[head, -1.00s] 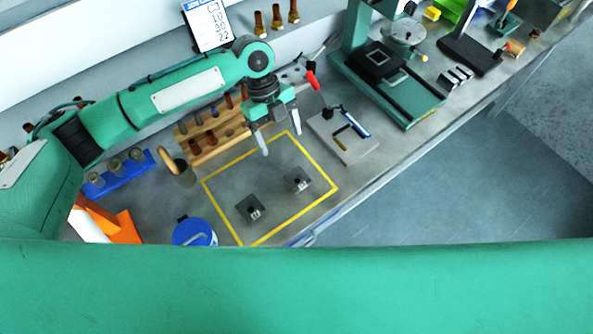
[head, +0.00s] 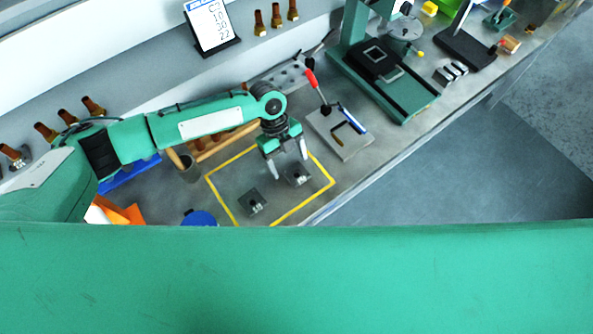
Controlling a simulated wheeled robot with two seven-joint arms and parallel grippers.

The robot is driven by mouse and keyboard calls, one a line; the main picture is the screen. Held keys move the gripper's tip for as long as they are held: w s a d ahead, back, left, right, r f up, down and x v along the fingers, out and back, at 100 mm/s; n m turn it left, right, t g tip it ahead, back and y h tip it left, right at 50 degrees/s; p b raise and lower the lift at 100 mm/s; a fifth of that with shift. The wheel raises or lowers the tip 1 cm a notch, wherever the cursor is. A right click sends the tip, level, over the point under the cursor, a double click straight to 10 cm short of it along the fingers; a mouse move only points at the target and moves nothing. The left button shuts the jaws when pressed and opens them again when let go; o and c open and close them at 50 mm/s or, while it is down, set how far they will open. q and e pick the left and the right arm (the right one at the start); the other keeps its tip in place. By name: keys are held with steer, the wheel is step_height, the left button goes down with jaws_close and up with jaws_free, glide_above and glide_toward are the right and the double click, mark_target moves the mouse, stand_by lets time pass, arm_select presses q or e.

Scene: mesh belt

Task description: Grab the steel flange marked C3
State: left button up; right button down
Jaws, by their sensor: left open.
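Two grey square steel flanges, each with a dark centre and a small pale label, lie inside the yellow taped square (head: 223,207) on the bench. One flange (head: 252,203) is at the lower left; the other flange (head: 298,176) is at the upper right. The labels are too small to read, so I cannot tell which is C3. My left gripper (head: 289,171) is open, fingers pointing down, over or just beside the upper-right flange, partly overlapping it in the view. I cannot tell whether it touches. My right gripper is not in view.
A grey plate with a blue-edged tool (head: 345,140) lies right of the square. A green stand (head: 390,85) is beyond it. A blue-lidded container (head: 199,218) and an orange object (head: 120,212) are at the lower left. The bench edge runs along the right.

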arm_select(q)
steer(key=c, duration=1)
steer(key=shift+c, duration=1.4)
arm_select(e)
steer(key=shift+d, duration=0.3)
